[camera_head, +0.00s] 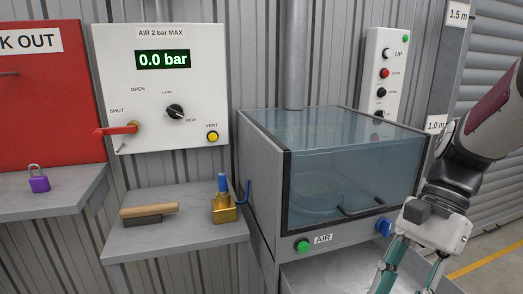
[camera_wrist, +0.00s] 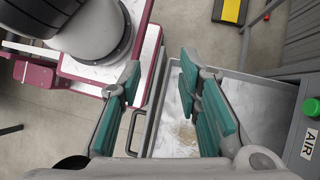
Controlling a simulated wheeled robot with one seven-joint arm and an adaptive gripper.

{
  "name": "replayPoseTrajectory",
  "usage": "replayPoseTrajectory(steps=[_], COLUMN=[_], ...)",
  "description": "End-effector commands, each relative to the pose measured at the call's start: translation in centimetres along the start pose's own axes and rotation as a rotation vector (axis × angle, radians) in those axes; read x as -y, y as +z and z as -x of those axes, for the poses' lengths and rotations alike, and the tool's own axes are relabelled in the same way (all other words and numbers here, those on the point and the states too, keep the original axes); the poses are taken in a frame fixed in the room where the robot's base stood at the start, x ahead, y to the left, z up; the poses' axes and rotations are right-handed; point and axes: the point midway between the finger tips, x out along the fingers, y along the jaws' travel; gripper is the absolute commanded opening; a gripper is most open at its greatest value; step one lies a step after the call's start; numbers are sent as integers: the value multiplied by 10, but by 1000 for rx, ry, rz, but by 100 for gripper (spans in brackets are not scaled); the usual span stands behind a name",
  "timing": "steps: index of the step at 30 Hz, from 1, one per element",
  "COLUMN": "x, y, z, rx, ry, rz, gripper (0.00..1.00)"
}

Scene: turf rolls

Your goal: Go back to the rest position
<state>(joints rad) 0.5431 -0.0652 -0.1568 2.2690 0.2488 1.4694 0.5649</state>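My gripper (camera_wrist: 160,76) is open in the wrist view, with its two teal-padded fingers apart and nothing between them. Below the gap lie a grey tray-like surface (camera_wrist: 245,92) and a dark bar handle. In the head view my gripper (camera_head: 410,275) hangs at the lower right, in front of the clear-lidded cabinet (camera_head: 350,182). Its fingertips are cut off by the bottom edge there. It looks apart from the cabinet, though its exact distance cannot be told.
A control panel (camera_head: 185,60) reads 0.0 bar; its red lever (camera_head: 118,130) points left. A purple padlock (camera_head: 39,180) stands on the left shelf. A switch box (camera_head: 386,65) hangs behind the cabinet.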

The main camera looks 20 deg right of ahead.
Motion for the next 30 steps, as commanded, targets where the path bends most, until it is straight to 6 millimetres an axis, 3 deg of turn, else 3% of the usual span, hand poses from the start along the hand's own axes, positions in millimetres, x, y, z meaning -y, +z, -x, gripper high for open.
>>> replayPoseTrajectory(steps=[1, 6, 15, 24, 30], x=[-2, -12, -32, -44, -46], y=[14, 47, 78, 87, 103], z=[-3, -15, -34, -44, -16], rx=[-54, -227, -483, -654, -686], ry=[13, 67, 161, 227, 203], rz=[105, 461, 994, 1331, 1338], gripper=[31, 31, 31, 31, 31])
